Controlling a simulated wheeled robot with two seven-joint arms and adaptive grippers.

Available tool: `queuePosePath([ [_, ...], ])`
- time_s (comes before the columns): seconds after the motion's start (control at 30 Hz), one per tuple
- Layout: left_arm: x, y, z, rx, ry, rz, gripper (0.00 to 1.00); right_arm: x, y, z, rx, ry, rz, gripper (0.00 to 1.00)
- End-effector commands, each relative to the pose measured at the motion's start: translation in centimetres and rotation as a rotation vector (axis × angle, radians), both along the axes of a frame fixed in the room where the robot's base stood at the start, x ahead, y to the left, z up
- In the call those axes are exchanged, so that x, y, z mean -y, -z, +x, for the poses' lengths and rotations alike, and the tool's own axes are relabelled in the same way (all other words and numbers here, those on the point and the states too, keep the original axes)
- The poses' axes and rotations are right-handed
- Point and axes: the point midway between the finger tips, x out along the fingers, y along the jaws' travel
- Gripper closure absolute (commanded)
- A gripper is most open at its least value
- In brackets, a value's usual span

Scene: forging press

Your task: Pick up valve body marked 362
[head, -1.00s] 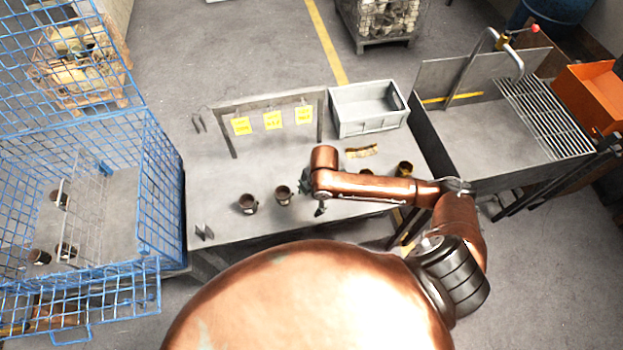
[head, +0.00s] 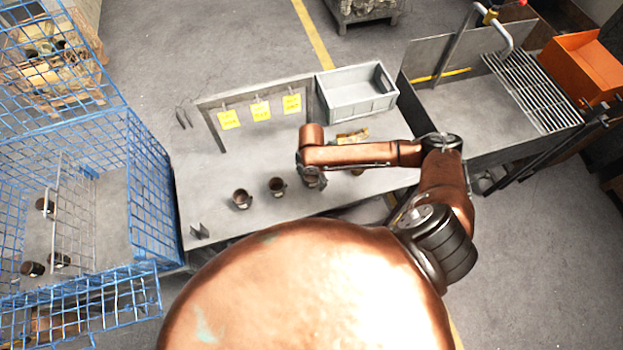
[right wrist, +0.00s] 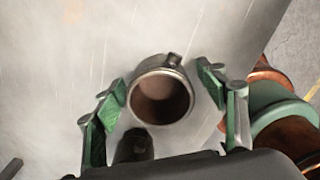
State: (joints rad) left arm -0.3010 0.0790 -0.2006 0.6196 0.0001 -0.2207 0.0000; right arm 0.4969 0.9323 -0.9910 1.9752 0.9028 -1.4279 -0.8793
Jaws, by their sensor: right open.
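A dark metal valve body (right wrist: 160,92) with an open round mouth and a small side stub stands on the table in the right wrist view. My right gripper (right wrist: 163,88) is open, with a green-padded finger on each side of it, apart from its wall. In the head view the right gripper (head: 313,180) is low over the table, partly hidden under its arm. Two valve bodies stand to its left, one near it (head: 277,186) and one farther left (head: 242,199). I cannot read the number 362 on any of them. My left gripper does not show.
A grey bin (head: 355,95) stands at the table's back right. A rack with three yellow tags (head: 260,110) stands behind the valve bodies. A blue wire cage (head: 150,190) at left holds several dark parts. A sink bench (head: 455,115) stands at right.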

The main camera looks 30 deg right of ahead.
Motion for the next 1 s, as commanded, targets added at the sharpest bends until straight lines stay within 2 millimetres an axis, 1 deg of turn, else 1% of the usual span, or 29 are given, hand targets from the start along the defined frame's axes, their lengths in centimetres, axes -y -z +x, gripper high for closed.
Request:
queuePosePath([
  [0.1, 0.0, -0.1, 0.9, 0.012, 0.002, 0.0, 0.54, 0.0, 0.2, 0.0, 0.0, 0.001, 0.0, 0.35],
  [0.23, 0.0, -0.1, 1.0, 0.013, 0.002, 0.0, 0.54, 0.0, 0.1, 0.0, 0.001, 0.001, 0.0, 0.35],
  [0.6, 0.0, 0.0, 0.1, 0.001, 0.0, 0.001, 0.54, 0.0, 0.1, 0.0, 0.001, 0.001, 0.0, 0.6],
  [1.0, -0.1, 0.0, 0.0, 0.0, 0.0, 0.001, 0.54, 0.0, 0.1, 0.0, 0.001, 0.001, 0.0, 0.88],
])
